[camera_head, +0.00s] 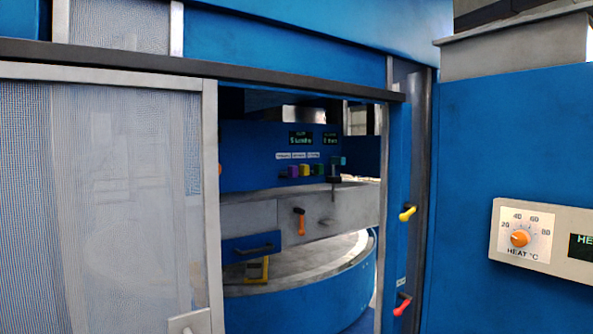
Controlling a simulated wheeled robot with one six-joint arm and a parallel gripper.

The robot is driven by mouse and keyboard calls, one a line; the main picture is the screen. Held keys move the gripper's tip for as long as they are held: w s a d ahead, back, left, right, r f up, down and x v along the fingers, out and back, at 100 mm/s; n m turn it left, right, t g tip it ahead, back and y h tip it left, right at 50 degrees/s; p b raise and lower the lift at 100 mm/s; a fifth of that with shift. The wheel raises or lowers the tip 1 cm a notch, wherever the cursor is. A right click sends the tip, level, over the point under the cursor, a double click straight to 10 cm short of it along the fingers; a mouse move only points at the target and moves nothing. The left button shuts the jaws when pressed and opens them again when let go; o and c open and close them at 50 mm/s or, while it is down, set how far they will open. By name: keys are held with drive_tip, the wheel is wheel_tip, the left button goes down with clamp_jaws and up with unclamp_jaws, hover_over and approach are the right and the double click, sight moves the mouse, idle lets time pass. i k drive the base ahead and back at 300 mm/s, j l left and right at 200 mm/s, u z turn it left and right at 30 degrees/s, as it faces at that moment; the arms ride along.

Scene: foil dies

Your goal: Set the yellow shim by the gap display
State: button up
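Two small dark displays with green text are on the blue panel inside the machine, a left display (300,138) and a right display (331,139). Their text is too small to tell which one is the gap display. Below them a row of small coloured blocks (293,171) stands on a ledge, with purple, yellow-green and red among them. I cannot tell whether one is the yellow shim. A yellow frame-like piece (265,268) shows lower down, under the blue drawer. My gripper is not in view.
A mesh sliding door (125,200) covers the left; the opening beside it is free. Inside are a grey front with an orange lever (300,222), a blue drawer (250,247) and a round blue-sided base (300,312). Yellow (407,214) and red (402,305) handles and a heat dial (520,239) are at right.

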sight(303, 169)
drive_tip(key=i+u, duration=0.1)
drive_tip(key=i, duration=0.45)
drive_tip(key=i+l+u, duration=0.1)
drive_tip(key=i, duration=0.45)
drive_tip(key=i+l+u, duration=0.1)
drive_tip(key=i, duration=0.45)
drive_tip(key=i+l+u, duration=0.1)
drive_tip(key=i, duration=0.4)
drive_tip(key=i+l+z, duration=0.1)
drive_tip(key=z, duration=0.25)
drive_tip(key=i+j, duration=0.05)
drive_tip(key=i, duration=0.05)
